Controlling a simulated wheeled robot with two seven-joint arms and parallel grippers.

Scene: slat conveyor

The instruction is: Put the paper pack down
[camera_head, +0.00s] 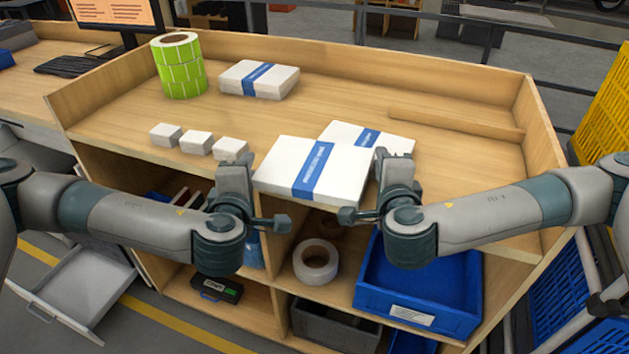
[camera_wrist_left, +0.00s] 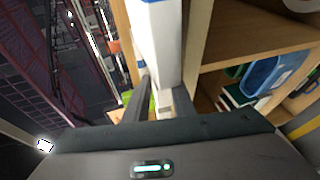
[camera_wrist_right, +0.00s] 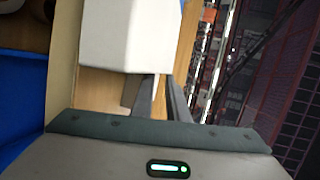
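The white paper pack with a blue band (camera_head: 312,170) is between my two grippers at the front edge of the workbench. Its front part overhangs the shelves below, and whether its underside touches the bench is unclear. My left gripper (camera_head: 234,172) is against its left side; my right gripper (camera_head: 384,168) is against its right side. The pack also shows in the left wrist view (camera_wrist_left: 161,45) and right wrist view (camera_wrist_right: 122,35), by the fingertips. The fingers are close together with a narrow gap, and their exact opening is unclear.
Another white pack (camera_head: 375,138) lies right behind, partly covered. A third pack (camera_head: 259,79) and a green label roll (camera_head: 180,66) stand at the back. Three small white boxes (camera_head: 196,142) are at left. A wooden strip (camera_head: 455,124) lies at right. The middle bench (camera_head: 330,105) is clear.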

